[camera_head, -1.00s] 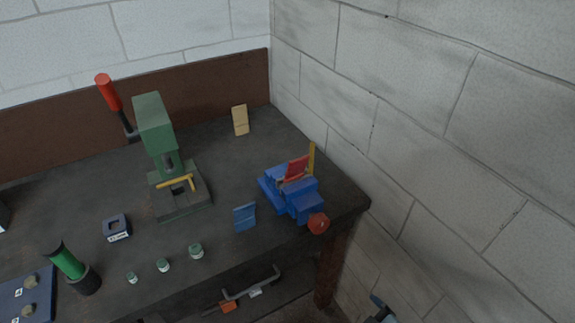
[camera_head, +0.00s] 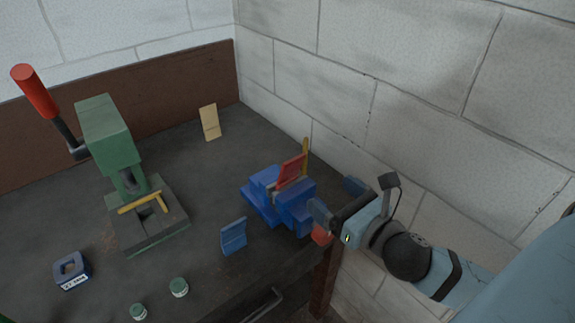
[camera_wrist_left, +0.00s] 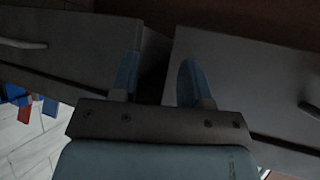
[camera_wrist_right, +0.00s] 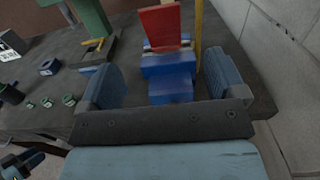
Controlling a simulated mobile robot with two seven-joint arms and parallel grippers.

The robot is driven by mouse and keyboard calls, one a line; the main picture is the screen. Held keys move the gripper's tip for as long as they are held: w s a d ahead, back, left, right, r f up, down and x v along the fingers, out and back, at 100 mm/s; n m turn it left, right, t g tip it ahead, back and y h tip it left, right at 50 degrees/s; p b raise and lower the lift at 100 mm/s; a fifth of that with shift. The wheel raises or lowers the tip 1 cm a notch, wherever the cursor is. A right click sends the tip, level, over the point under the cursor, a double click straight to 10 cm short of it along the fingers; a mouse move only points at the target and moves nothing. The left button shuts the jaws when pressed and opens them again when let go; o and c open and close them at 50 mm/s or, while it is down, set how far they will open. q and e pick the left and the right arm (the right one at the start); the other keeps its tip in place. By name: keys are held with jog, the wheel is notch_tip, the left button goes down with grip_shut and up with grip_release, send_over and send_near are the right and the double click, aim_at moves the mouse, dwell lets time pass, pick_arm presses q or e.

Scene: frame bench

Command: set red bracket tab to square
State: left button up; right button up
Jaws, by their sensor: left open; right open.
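The red bracket (camera_head: 291,169) stands up from the jaws of the blue vise (camera_head: 264,195) near the right end of the bench. Its red plate leans slightly in the head view and shows large in the right wrist view (camera_wrist_right: 161,27). A narrow yellow upright (camera_head: 305,152) stands just behind it. My right gripper (camera_head: 336,201) is open and empty at the vise's front right side, below the bracket. In the right wrist view, the vise lies between and beyond its fingers; contact cannot be told. My left gripper (camera_wrist_left: 159,78) is open and empty, facing grey drawer fronts.
A green press (camera_head: 112,140) with a red-handled lever stands at left. A blue angled piece (camera_head: 233,237), a tan block (camera_head: 210,122), a blue square block (camera_head: 72,270) and green-topped pieces (camera_head: 179,288) are on the bench. The wall (camera_head: 420,90) is close at right.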

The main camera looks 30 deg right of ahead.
aim_at(294, 165)
jog(key=w, duration=0.4)
jog(key=w+p, duration=0.1)
jog(key=w, duration=0.3)
jog(key=w+a, duration=0.1)
jog(key=w, duration=0.3)
jog(key=shift+w+p, duration=0.25)
jog(key=shift+p, duration=0.05)
pick_arm(q)
jog(key=shift+a+r, duration=0.1)
jog(key=shift+r, duration=0.25)
pick_arm(e)
jog(key=shift+f, duration=0.1)
pick_arm(q)
jog(key=shift+w+r, duration=0.1)
pick_arm(e)
jog(key=shift+c, duration=0.2)
